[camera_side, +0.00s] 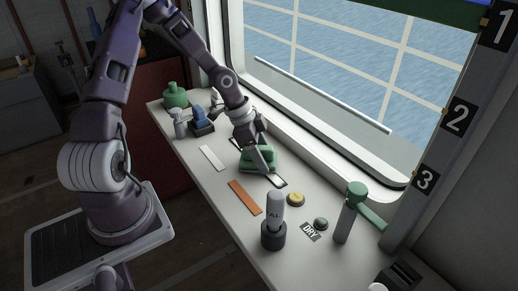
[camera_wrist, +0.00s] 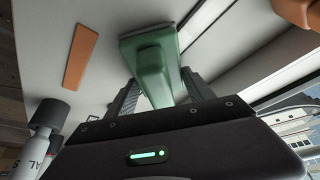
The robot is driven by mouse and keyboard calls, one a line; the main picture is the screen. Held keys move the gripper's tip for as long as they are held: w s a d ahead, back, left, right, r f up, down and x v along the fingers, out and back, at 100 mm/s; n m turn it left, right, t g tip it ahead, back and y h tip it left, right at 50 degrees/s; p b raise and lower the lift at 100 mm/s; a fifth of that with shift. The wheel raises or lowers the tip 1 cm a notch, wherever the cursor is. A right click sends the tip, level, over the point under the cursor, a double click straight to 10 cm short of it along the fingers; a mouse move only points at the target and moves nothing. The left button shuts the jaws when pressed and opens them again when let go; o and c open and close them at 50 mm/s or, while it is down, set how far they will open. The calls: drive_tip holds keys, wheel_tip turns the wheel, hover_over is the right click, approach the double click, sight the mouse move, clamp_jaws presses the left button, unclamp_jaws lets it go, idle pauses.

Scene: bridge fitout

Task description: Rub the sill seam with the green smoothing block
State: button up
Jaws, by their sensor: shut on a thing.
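The green smoothing block (camera_side: 250,165) is at the window side of the white counter, with a wide base and a raised grip. My gripper (camera_side: 262,157) is shut on it. In the wrist view the block (camera_wrist: 150,62) sits between the two dark fingers of my gripper (camera_wrist: 160,78), its flat base toward the pale surface. I cannot tell whether the block touches the surface.
An orange strip (camera_side: 245,197) and a white strip (camera_side: 212,158) lie on the counter. Bottles (camera_side: 176,96) stand at the far end.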

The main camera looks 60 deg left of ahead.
sight(273, 166)
drive_tip(key=d, duration=0.1)
drive_tip(key=d+r, duration=0.1)
drive_tip(key=d, duration=0.1)
drive_tip(key=shift+s+d+r, duration=0.1)
drive_tip(key=shift+d, duration=1.25)
drive_tip(key=shift+a, duration=3.9)
drive_tip(key=shift+a+r, duration=0.1)
drive_tip(key=shift+r, duration=0.2)
drive_tip(key=shift+f, duration=0.15)
drive_tip(key=shift+r, duration=3.15)
